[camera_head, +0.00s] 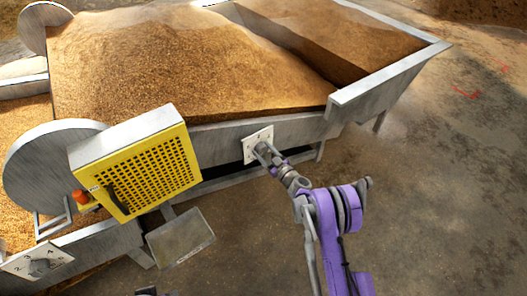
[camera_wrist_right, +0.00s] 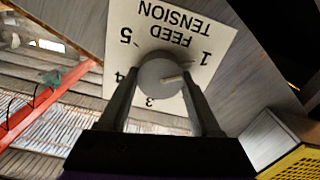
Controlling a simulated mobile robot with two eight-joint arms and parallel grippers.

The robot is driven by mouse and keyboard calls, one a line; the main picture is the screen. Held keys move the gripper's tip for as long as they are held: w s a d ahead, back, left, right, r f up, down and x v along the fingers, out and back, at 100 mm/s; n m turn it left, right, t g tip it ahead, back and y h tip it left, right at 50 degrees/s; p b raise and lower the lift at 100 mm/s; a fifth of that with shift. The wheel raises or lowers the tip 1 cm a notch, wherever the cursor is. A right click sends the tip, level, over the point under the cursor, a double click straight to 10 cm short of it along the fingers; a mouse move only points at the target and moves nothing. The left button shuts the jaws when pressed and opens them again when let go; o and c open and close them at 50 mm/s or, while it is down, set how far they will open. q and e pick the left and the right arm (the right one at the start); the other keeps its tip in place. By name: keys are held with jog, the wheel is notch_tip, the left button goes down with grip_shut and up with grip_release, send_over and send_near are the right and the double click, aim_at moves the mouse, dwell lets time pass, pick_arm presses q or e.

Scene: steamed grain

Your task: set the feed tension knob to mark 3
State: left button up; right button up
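The feed tension knob (camera_wrist_right: 160,76) is a round grey knob on a white plate (camera_wrist_right: 212,35) marked FEED TENSION. The plate reads upside down in the right wrist view. The knob's pale pointer line points right, below the 1; the 3 is at the plate's lower edge. The 2 is hidden, apparently behind a finger. My right gripper (camera_wrist_right: 161,84) has one finger on each side of the knob, and they look pressed against it. In the head view, the plate (camera_head: 249,146) is on the metal trough's side, with my right gripper (camera_head: 266,153) at it.
A yellow perforated guard box (camera_head: 150,170) stands left of the plate. Another numbered dial plate (camera_head: 38,262) is at lower left. Grain (camera_head: 180,60) fills the trough. The floor (camera_head: 450,170) at right is clear. A small dark part at the bottom edge is unclear.

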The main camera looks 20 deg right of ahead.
jog(key=c, duration=0.5)
jog(key=shift+c, duration=0.2)
jog(key=m+b, duration=0.1)
jog(key=m, duration=0.4)
jog(key=shift+d+f+m, duration=0.1)
jog(key=shift+m, duration=0.3)
jog(key=m+b, duration=0.1)
jog(key=m, duration=0.4)
jog(key=shift+d, duration=0.1)
jog(key=m+b, duration=0.2)
jog(key=m, duration=0.4)
jog(key=shift+w+f+m, duration=0.1)
jog(key=shift+f+m, duration=0.05)
jog(key=shift+m, duration=0.25)
jog(key=m+b, duration=0.1)
jog(key=m, duration=0.4)
jog(key=shift+f+m, duration=0.1)
jog(key=shift+m, duration=0.6)
